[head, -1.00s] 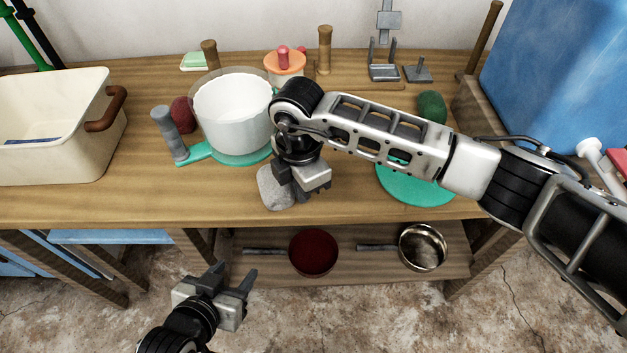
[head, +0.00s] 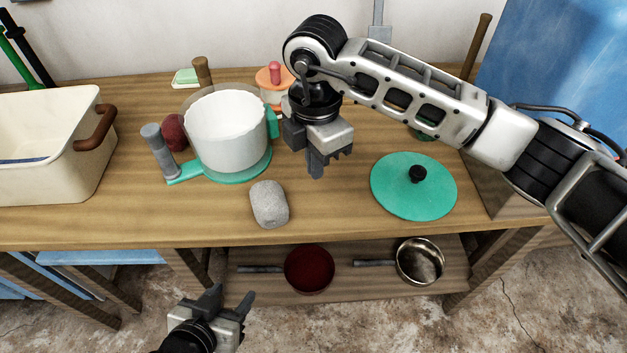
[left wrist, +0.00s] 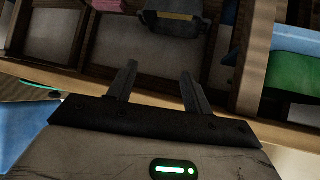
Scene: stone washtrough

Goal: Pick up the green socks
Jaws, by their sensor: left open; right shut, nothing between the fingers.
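A rounded dark green bundle (head: 425,134), which looks like rolled socks, lies on the wooden table at the back right. My right forearm covers most of it. My right gripper (head: 317,168) is shut and empty, pointing down above the table between the white pot and the green lid, left of the bundle. My left gripper (head: 231,295) is open and empty, low in front of the table. Its spread fingers also show in the left wrist view (left wrist: 158,85). A green item (left wrist: 290,75) shows at the right of that view; I cannot tell what it is.
A grey stone (head: 269,204) lies near the table's front edge. A white pot (head: 227,135), a teal lid (head: 410,195), a dark red bundle (head: 173,132) and a cream basin (head: 75,125) are on the table (head: 330,218). Two pans rest on the lower shelf.

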